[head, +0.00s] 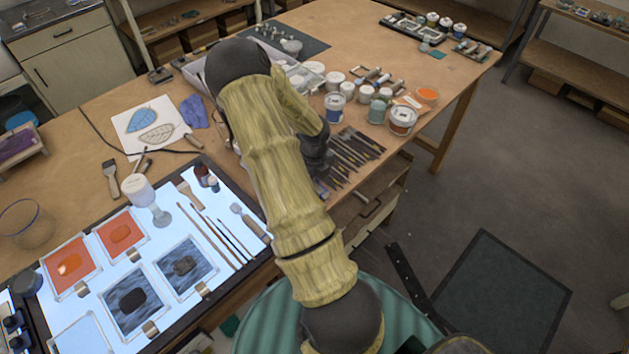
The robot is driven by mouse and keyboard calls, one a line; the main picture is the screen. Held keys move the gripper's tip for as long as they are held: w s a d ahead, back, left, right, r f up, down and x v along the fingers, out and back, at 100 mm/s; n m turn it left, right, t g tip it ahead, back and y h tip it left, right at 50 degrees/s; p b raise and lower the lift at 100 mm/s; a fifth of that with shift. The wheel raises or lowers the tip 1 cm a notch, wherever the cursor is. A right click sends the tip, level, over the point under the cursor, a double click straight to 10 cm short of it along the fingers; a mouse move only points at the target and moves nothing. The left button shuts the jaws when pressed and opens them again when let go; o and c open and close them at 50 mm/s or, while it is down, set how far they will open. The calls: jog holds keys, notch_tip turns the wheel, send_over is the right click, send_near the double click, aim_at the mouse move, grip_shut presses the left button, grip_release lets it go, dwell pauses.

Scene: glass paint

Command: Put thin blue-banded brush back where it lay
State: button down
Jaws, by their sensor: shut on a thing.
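The table's front edge runs close to the mat.

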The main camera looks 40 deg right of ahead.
jog(key=shift+f, duration=0.25)
jog(key=c, duration=1.2)
grip_release()
notch_tip(320, 180, up, 18)
jog(key=b, duration=0.1)
jog(key=shift+f, duration=0.25)
